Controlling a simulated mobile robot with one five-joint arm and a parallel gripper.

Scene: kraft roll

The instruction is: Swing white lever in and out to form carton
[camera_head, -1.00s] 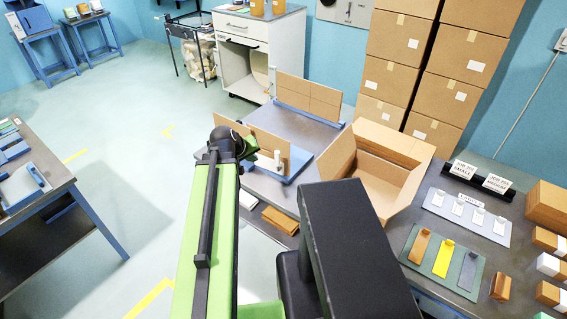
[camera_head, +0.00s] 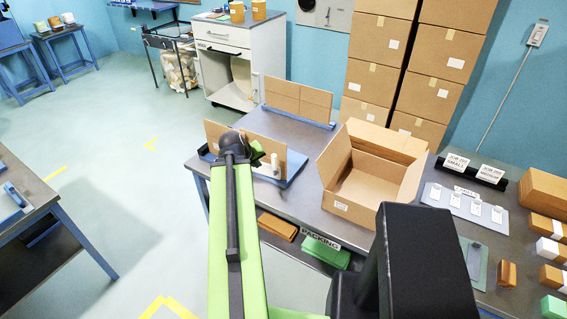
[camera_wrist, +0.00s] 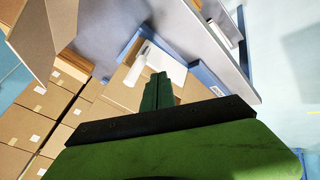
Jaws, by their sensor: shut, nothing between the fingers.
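The white lever (camera_head: 274,163) stands upright on a blue fixture (camera_head: 287,181) at the table's left end, in front of a standing brown cardboard panel (camera_head: 215,137). In the wrist view the white lever (camera_wrist: 137,68) lies just left of and beyond my fingertips. My gripper (camera_wrist: 165,76) is shut and empty, its green fingers close together. In the head view my gripper (camera_head: 257,149) shows only partly behind my arm's black joint, just left of the lever. I cannot tell whether the fingers touch the lever.
An open carton (camera_head: 350,209) sits right of the fixture. A second standing panel (camera_head: 297,102) is behind it. Stacked boxes (camera_head: 380,45) stand against the wall. Sample cards (camera_head: 466,207) lie at the right. The grey tabletop (camera_head: 300,135) between the panels is clear.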

